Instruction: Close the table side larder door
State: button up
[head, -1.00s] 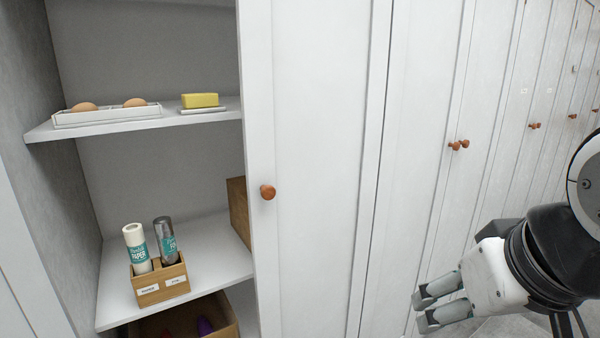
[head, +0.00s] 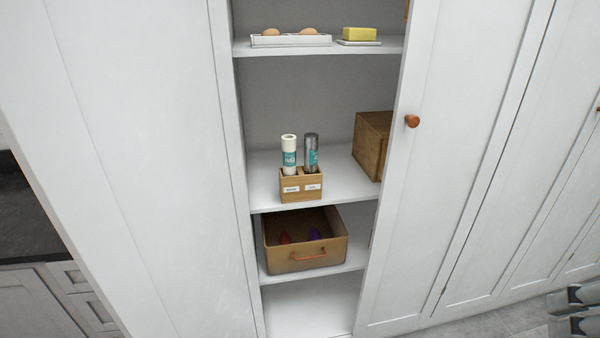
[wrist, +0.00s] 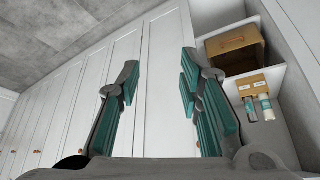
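The larder stands open on its left side in the head view, showing its shelves (head: 310,200). A wide white panel (head: 130,170), which looks like the open left door, stands left of the opening. No knob shows on it. The right door (head: 470,160), with a copper-brown knob (head: 412,120), looks shut. My gripper (head: 572,312) is at the lower right edge, well right of the opening and apart from the panel. In the wrist view my gripper (wrist: 159,62) has its fingers spread with nothing between them, facing white cabinet fronts.
Shelves hold eggs in a tray (head: 290,41), butter (head: 359,34), a roll holder (head: 301,186), a wooden box (head: 371,144) and a handled crate (head: 305,252). A dark counter (head: 25,215) with drawers is at far left. Grey floor (head: 470,327) shows at lower right.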

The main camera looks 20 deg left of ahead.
aim_at(120, 118)
jog(key=k+j, duration=0.15)
jog(key=j, duration=0.25)
jog(key=k+j, duration=0.2)
jog(key=j, duration=0.2)
jog(key=k+j, duration=0.15)
jog(key=j, duration=0.25)
jog(key=k+j, duration=0.2)
jog(key=j, duration=0.2)
jog(key=k+j, duration=0.15)
jog(key=j, duration=1.15)
jog(key=k+j+z, duration=0.15)
jog(key=k+j, duration=0.05)
jog(key=j, duration=0.1)
